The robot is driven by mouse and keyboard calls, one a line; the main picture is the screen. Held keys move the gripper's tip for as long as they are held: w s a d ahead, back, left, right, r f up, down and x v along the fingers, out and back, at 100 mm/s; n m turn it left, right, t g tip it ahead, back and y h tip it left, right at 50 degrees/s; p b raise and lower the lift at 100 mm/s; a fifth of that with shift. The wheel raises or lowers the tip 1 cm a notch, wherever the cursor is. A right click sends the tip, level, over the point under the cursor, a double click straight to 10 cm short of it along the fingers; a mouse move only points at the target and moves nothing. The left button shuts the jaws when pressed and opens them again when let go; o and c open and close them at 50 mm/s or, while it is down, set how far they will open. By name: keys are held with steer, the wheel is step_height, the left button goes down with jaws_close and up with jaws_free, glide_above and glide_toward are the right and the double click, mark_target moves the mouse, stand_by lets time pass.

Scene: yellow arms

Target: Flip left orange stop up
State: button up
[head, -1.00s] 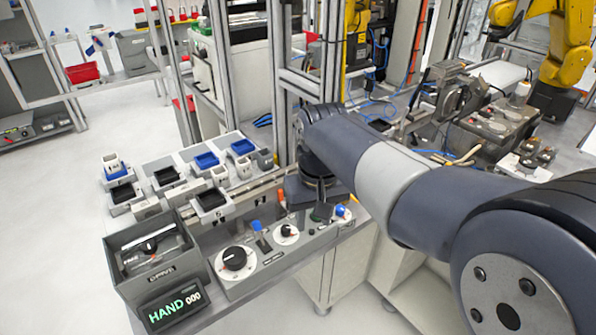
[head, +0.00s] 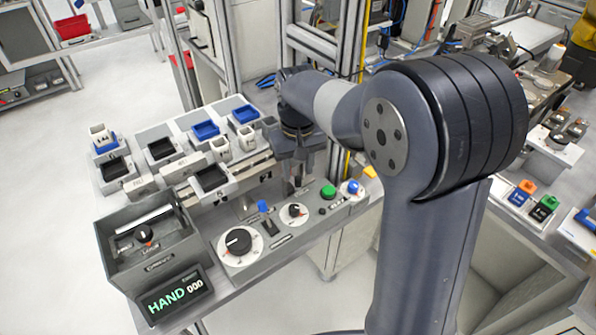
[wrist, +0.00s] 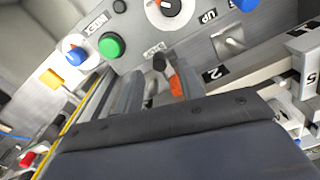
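In the wrist view a small orange piece (wrist: 176,86), which looks like the orange stop, shows between my fingers, close to the right one. I cannot tell if it touches that finger or whether it stands up or lies down. My gripper (wrist: 156,66) is open, its two fingers apart and pointing at the grey panel. In the head view my gripper (head: 297,187) is low at the back edge of the control panel (head: 283,243), below the rail, and hides the orange stop there.
Trays on a rail (head: 212,180) stand close behind. An open grey box (head: 150,246) and a HAND display (head: 174,296) are at left.

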steer(key=shift+f, duration=1.05)
jaws_close()
